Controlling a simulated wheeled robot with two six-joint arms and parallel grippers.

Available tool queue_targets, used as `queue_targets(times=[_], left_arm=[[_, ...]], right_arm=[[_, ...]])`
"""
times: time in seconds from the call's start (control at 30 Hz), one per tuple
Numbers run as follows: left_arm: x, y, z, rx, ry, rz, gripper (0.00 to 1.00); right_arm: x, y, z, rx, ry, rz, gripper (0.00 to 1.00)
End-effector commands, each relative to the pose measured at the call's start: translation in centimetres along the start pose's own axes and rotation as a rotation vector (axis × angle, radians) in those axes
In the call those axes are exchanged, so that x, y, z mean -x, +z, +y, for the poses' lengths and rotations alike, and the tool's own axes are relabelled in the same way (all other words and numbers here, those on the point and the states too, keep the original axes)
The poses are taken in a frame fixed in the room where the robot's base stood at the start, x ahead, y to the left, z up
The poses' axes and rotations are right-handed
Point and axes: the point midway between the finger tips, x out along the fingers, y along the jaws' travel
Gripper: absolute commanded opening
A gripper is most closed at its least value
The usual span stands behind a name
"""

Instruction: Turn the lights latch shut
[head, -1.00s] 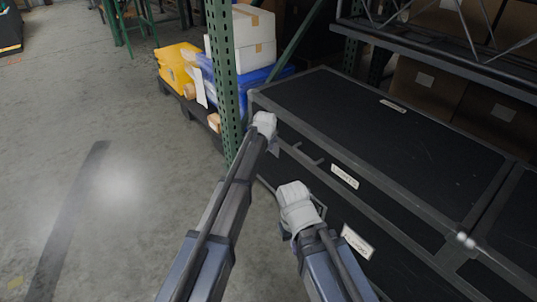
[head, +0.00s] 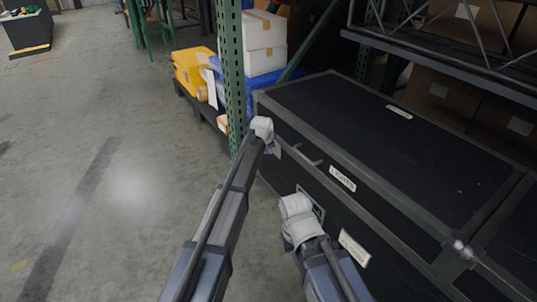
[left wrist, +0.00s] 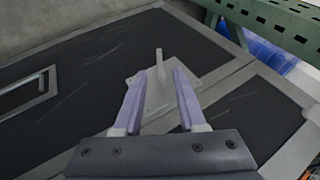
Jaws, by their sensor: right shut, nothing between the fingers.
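The black LIGHTS case (head: 400,135) has grey edge strips and a white label (head: 342,179) on its front. In the left wrist view a pale metal latch shows as a plate (left wrist: 152,92) with a thin lever (left wrist: 159,58) standing out from it. My left gripper (left wrist: 158,72) is open, with the latch between and just beyond its two purple fingers; I cannot tell whether they touch it. In the head view my left gripper (head: 274,150) is at the case's left front, and the latch is hidden there. My right gripper (head: 287,241) is shut and empty, lower down before the front.
A recessed handle (head: 316,205) and a second label (head: 354,248) are on the lower front. A green rack post (head: 234,75) stands close to the case's left corner. Yellow (head: 190,68) and white boxes (head: 262,32) are behind it. The floor (head: 110,200) at left is clear.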

Motion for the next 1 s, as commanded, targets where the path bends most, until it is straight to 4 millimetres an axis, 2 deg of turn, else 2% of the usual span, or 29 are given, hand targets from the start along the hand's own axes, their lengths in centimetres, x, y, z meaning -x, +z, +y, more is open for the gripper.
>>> queue_targets(times=[0.03, 0.2, 0.33, 0.6, 0.93, 1.0], left_arm=[[-1.5, 0.1, 0.2, 0.000, 0.000, 0.000, 0.40], [-3.6, 0.1, 0.1, 0.000, 0.000, 0.000, 0.40], [-4.3, 0.1, 0.1, 0.000, 0.000, 0.000, 0.40], [-4.2, 0.0, 0.0, 0.000, 0.000, 0.000, 0.39], [-4.2, 0.0, 0.0, 0.000, 0.000, 0.000, 0.02], [-4.2, 0.0, 0.0, 0.000, 0.000, 0.000, 0.00]], right_arm=[[-1.3, -0.1, -0.1, -0.001, 0.000, 0.000, 0.00], [-3.0, -0.2, -0.3, -0.003, 0.000, 0.001, 0.00], [-3.5, -0.2, -0.3, -0.002, 0.000, 0.002, 0.00], [-3.4, -0.2, -0.3, -0.002, 0.000, 0.002, 0.00], [-3.4, -0.2, -0.3, -0.002, 0.000, 0.002, 0.00], [-3.4, -0.2, -0.3, -0.002, 0.000, 0.002, 0.00]])
